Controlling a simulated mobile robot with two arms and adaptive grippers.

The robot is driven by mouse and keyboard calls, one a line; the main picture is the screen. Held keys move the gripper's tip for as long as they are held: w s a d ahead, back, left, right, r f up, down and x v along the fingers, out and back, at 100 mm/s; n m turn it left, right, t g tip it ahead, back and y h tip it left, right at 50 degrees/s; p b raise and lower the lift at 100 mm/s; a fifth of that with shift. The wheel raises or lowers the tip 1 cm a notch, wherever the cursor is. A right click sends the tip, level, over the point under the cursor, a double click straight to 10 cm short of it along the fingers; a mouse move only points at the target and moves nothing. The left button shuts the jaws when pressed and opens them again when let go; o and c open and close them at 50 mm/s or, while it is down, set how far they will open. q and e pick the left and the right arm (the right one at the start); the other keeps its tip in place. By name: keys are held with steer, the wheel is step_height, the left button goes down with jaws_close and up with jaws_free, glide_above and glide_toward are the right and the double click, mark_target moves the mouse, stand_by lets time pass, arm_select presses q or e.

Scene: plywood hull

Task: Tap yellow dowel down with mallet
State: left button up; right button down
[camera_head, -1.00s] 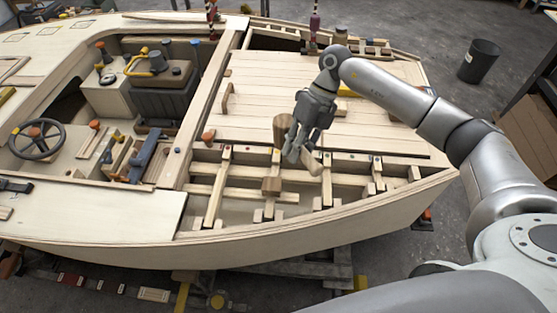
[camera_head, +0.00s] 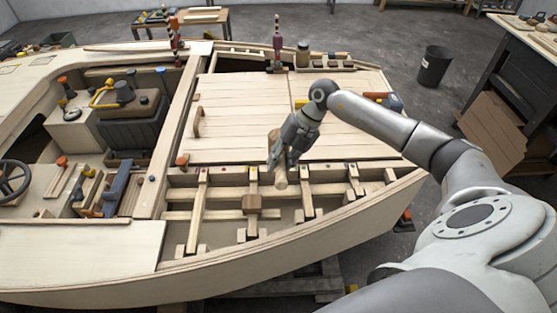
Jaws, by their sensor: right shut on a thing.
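My right gripper (camera_head: 286,155) is shut on a wooden mallet above the open frame of the hull. A brown wooden part of the mallet (camera_head: 273,140) shows behind the fingers, and a pale round end (camera_head: 281,181) shows below them. The fingers hide the middle of the mallet. Below it, pale ribs (camera_head: 307,200) cross the frame, with small coloured pegs along their upper ends. I cannot tell which peg is the yellow dowel, or whether the mallet touches one. My left gripper is not in view.
A wooden block (camera_head: 251,203) sits on a rib left of the mallet. The plank deck (camera_head: 235,130) behind is mostly clear. A steering wheel (camera_head: 10,178) is at the left. A dark bin (camera_head: 434,68) and a workbench (camera_head: 530,50) stand beyond the hull.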

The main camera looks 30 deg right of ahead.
steer(key=shift+w+f+b, duration=0.1)
steer(key=shift+f+b, duration=0.3)
steer(key=shift+f, duration=0.45)
steer(key=shift+r, duration=0.1)
